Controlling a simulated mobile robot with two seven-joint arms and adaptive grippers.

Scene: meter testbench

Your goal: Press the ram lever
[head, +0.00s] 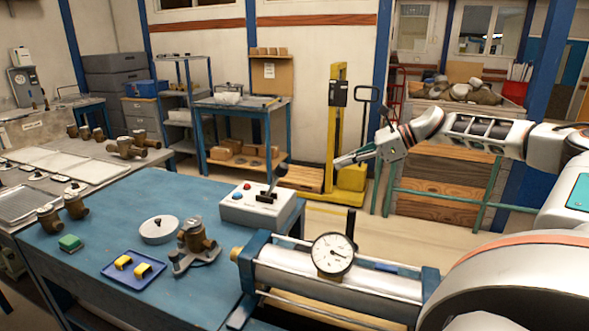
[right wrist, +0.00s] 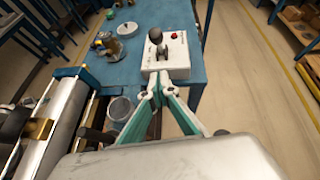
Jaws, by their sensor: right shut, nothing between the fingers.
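The lever with a dark knob (head: 281,170) stands on the white control box (head: 244,205), which has red and blue buttons, at the blue bench's far right corner. The lever leans to the right in the head view. In the right wrist view the knob (right wrist: 155,35) and box (right wrist: 172,64) are just beyond my fingertips. My right gripper (head: 338,163) is shut and empty, to the right of the lever and apart from it; its fingertips (right wrist: 155,82) meet in the right wrist view. My left gripper is not in view.
A steel cylinder rig with a dial gauge (head: 333,254) lies along the bench's near right side. A brass meter (head: 195,237), a round white disc (head: 159,229) and a blue tray (head: 133,267) stand on the bench. A yellow stacker (head: 340,130) stands behind.

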